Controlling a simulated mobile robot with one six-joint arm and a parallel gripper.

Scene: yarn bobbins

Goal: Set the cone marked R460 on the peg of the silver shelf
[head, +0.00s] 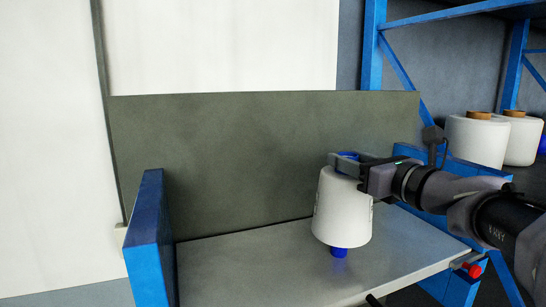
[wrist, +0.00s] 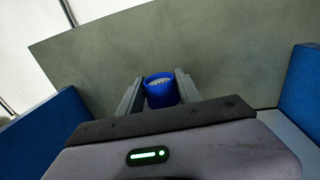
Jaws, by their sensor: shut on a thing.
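A white yarn cone (head: 341,208) hangs upright, wide end down, from my gripper (head: 346,158) in the head view. My gripper is shut on the blue tube end at the cone's top. In the wrist view, the blue tube (wrist: 161,92) sits between the two grey fingers. A short blue piece (head: 339,252) shows under the cone, just over the silver shelf (head: 255,270); whether it touches the shelf is unclear. Dark print shows at the cone's right edge but is unreadable. I cannot make out the shelf's peg.
A grey-green back panel (head: 250,160) stands behind the shelf. Blue side walls close its left (head: 150,240) and right (head: 408,151) ends. More white cones (head: 476,140) stand on a blue rack at right. The shelf's left part is bare.

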